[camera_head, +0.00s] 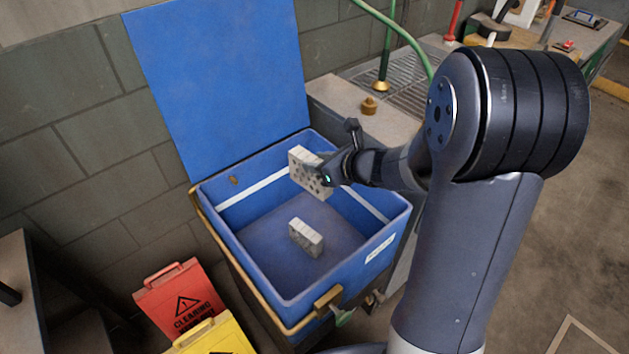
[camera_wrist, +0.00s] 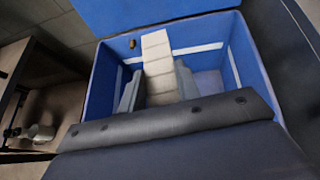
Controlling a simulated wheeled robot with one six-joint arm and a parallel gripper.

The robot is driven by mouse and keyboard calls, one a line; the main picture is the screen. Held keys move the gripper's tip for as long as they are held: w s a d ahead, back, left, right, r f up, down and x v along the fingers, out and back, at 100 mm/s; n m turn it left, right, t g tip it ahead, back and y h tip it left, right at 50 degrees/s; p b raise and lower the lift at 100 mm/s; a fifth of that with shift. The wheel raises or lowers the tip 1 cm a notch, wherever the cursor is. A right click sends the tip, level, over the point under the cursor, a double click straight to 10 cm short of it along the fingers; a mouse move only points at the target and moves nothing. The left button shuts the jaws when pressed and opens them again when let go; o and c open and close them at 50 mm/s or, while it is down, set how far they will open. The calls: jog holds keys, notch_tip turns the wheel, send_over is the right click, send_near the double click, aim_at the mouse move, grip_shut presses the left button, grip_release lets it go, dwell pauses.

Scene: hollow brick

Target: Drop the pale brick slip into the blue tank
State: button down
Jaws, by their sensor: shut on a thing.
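The blue tank (camera_head: 375,258) stands open in the head view, its lid (camera_head: 220,75) raised against the wall. My gripper (camera_head: 328,172) is shut on a pale brick slip (camera_head: 308,172) with dark holes in its face. The held slip is over the tank's opening, near its back right side. In the wrist view the slip (camera_wrist: 158,65) sits between the two fingers, with the tank's blue wall (camera_wrist: 105,68) around it. A second pale brick slip (camera_head: 306,237) is on the tank's floor, apart from the held one.
Red (camera_head: 178,298) and yellow (camera_head: 207,335) cleaning signs stand left of the tank. A counter (camera_head: 345,98) with a drain grate, a brass fitting (camera_head: 369,105) and a green hose is behind it on the right. Much of the tank floor is clear.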

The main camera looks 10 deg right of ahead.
aim_at(314, 184)
jog(key=shift+s+a+f+n+g+y+b, duration=0.15)
jog(key=shift+a+f+n+g+y+b, duration=0.2)
jog(key=shift+a+f+b, duration=0.45)
jog(key=shift+d, duration=0.25)
notch_tip(314, 184, down, 6)
jog(key=b, duration=0.5)
jog(key=shift+r, duration=0.15)
jog(key=c, duration=0.9)
grip_release()
jog(key=shift+c, duration=0.2)
jog(key=p+v, duration=0.1)
jog(key=v, duration=1)
